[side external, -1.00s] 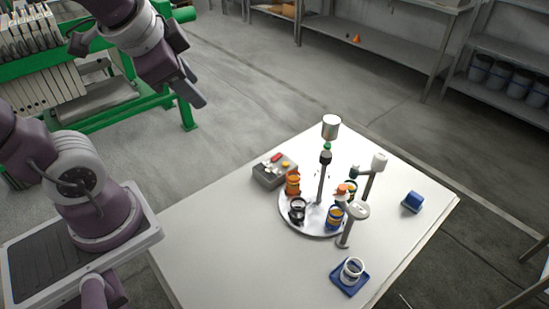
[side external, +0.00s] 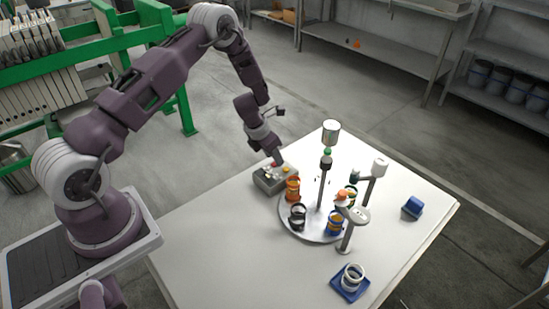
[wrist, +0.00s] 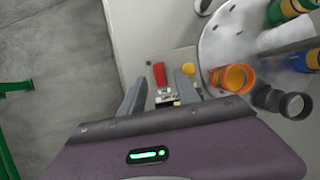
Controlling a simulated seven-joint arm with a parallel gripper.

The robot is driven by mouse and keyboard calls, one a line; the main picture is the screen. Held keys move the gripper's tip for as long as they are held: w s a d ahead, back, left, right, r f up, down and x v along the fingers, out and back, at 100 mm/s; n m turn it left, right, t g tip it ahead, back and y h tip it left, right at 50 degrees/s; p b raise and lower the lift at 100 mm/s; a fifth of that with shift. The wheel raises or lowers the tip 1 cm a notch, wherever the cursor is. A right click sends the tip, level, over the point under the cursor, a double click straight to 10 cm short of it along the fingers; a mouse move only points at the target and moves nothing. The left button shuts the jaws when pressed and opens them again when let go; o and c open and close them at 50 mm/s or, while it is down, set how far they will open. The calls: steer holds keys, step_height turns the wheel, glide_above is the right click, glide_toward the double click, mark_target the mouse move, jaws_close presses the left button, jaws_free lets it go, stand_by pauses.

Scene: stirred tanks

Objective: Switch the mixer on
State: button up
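A grey control box (side external: 268,182) stands at the table's far left edge, beside the round plate. The wrist view shows its red rectangular part (wrist: 160,74) and its round yellow button (wrist: 188,68). My gripper (side external: 277,161) points down at the control box. In the wrist view its two fingers (wrist: 160,97) are apart, with part of the box visible between them and nothing held. I cannot tell whether the fingertips touch the box.
Orange (side external: 293,189), black (side external: 297,217) and blue-orange (side external: 335,223) cups stand on the plate. Two grey posts stand at its right side. The table's left front is clear.

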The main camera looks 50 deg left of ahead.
steer(key=shift+x, duration=0.85)
jaws_close()
steer(key=shift+w+f+g, duration=0.1)
steer(key=shift+g, duration=0.4)
steer(key=shift+w+r+g, duration=0.1)
steer(key=shift+w+g, duration=0.15)
steer(key=shift+g, duration=0.4)
steer(key=shift+w+r+g, duration=0.15)
steer(key=shift+w+g, duration=0.1)
steer(key=shift+g, duration=0.4)
jaws_free()
